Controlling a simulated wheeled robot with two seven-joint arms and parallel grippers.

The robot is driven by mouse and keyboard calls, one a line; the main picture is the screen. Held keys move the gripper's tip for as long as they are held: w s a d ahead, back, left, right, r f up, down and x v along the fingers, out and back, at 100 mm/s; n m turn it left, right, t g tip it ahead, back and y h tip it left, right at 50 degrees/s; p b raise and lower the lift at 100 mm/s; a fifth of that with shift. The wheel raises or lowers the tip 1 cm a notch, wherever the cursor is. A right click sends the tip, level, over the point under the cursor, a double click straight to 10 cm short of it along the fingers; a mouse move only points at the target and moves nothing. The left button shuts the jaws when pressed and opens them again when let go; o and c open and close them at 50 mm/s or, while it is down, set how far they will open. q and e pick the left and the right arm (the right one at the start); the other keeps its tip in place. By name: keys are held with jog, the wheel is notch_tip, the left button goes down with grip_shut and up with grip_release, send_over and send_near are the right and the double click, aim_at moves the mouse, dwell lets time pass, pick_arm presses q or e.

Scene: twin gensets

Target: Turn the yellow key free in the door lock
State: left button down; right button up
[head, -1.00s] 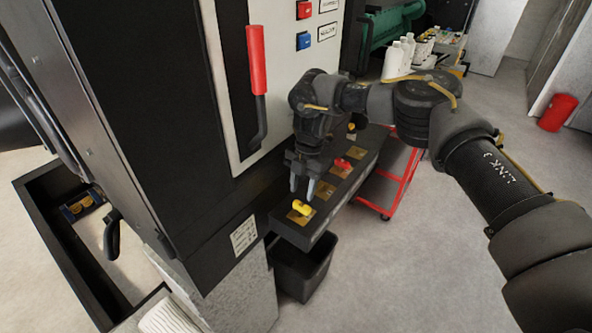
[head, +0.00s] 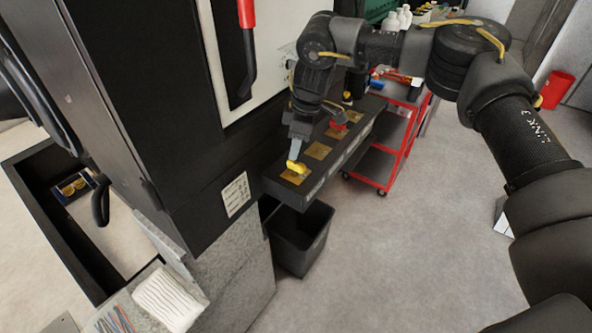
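The yellow key (head: 297,167) sits at the nearest brass plate (head: 293,178) on a black ledge that sticks out from the dark cabinet. My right gripper (head: 297,152) comes down from above with its fingertips right at the yellow key, touching or nearly so. The fingers overlap in this view, so I cannot tell whether they are closed on the key. A second brass plate (head: 318,150) without a visible key comes behind it, then a red key (head: 338,126) on another plate. My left gripper is not in view.
The black ledge (head: 312,192) has a black bin (head: 300,240) below it. The cabinet's red-handled lever (head: 248,50) is above left. A red cart (head: 400,150) stands behind the ledge. An open dark frame (head: 45,225) is at left.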

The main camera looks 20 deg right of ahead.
aim_at(296, 162)
jog(key=shift+s+d+f+m, duration=0.15)
jog(key=shift+f+m, duration=0.15)
jog(key=shift+m, duration=0.7)
jog(key=shift+f+m+t, duration=0.1)
jog(key=shift+m+t, duration=0.3)
jog(key=shift+m, duration=0.4)
jog(key=shift+s+d+m+h, duration=0.15)
jog(key=shift+d+m+h, duration=0.15)
jog(key=shift+m, duration=0.6)
jog(key=f, duration=0.1)
jog(key=f+b, duration=0.1)
jog(key=f, duration=0.1)
jog(key=f+b, duration=0.1)
jog(key=shift+w+a+f, duration=0.15)
jog(key=shift+w+a, duration=0.15)
jog(key=shift+a, duration=0.1)
jog(key=shift+w+f, duration=0.1)
jog(key=shift+f, duration=0.4)
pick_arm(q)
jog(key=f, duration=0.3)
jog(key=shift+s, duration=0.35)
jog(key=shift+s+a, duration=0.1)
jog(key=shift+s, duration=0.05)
